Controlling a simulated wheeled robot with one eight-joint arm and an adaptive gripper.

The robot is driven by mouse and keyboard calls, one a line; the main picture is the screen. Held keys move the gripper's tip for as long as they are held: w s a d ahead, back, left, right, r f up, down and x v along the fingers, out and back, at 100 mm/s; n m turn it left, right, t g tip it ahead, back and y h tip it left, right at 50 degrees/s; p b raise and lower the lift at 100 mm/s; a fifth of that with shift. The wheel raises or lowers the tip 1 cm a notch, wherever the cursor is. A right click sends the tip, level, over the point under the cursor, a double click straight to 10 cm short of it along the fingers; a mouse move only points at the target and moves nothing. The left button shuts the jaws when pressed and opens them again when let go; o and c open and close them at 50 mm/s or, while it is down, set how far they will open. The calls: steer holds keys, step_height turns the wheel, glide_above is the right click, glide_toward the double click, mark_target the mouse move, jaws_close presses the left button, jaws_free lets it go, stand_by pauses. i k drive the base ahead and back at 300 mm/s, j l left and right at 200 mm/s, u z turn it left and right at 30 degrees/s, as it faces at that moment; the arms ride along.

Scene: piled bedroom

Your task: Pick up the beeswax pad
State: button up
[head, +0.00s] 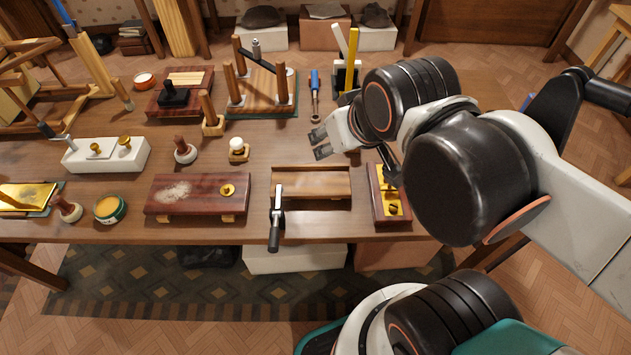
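I cannot tell for sure which thing is the beeswax pad. A round green-sided tin with a yellow-orange top (110,208) sits near the front left edge of the table and looks most like it. A smaller round orange-and-white tin (144,79) sits at the back left. My gripper (319,143) is over the right middle of the table, pointing left. Its two fingers look apart, with nothing visible between them. It is well to the right of both tins.
The wooden table (315,220) is crowded. A stamp (67,208) stands just left of the green tin, and a dark red board (197,195) lies to its right. A white block with brass knobs (106,155) is behind. A pegged stand (262,88) rises at the back.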

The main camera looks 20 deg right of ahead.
mark_target(70, 212)
steer(key=u, duration=0.5)
steer(key=i+j+u, duration=0.2)
steer(key=u, duration=0.15)
steer(key=i+j+u, duration=0.35)
steer(key=i+u, duration=0.15)
steer(key=u, duration=0.2)
steer(key=i+j, duration=0.15)
steer(key=i, duration=0.2)
steer(key=i+j, duration=0.1)
steer(key=i, duration=0.25)
steer(key=j+u, duration=0.05)
